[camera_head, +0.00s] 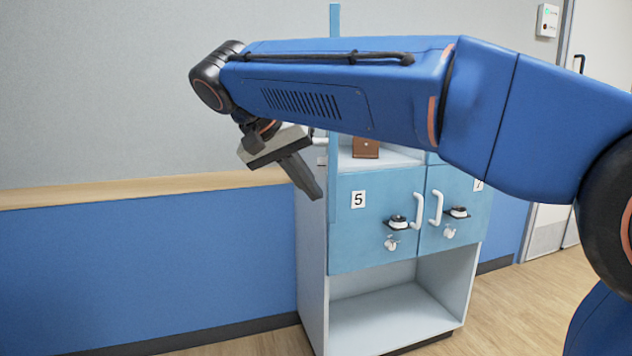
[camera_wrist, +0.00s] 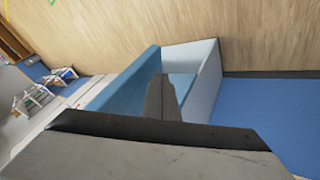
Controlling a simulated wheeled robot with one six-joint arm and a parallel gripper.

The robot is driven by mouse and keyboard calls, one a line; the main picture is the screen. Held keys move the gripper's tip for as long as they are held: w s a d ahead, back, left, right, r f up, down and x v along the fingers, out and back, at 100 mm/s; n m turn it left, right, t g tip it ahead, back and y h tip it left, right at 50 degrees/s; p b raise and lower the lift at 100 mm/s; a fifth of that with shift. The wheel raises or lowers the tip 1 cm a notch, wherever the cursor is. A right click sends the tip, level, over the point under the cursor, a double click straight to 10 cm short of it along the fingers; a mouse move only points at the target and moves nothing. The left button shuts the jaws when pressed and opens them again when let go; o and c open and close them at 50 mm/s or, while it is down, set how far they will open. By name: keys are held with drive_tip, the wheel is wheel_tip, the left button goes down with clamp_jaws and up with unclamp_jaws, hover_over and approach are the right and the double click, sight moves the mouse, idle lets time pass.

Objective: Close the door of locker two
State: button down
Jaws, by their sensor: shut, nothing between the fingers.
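The locker cabinet (camera_head: 312,270) stands right of centre in the head view. A light blue door stands open and is seen nearly edge-on as a narrow upright strip (camera_head: 334,18); a pale handle shows at its left side. Its number is not visible, so I cannot tell whether it is locker two. My gripper (camera_head: 311,192) is shut and empty, pointing down just left of this door. I cannot tell whether they touch. The wrist view shows the shut fingers (camera_wrist: 161,90) in front of blue and pale panels. My arm hides the cabinet's upper part.
Closed door five (camera_head: 375,180) and a closed door marked seven (camera_head: 458,185) are below. A brown object (camera_head: 366,148) sits in the open compartment above them. The bottom shelf (camera_head: 390,315) is open and empty. The wall (camera_head: 140,260) is left; floor is clear at right.

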drive_tip(key=shift+d, duration=0.35)
drive_tip(key=shift+d, duration=0.15)
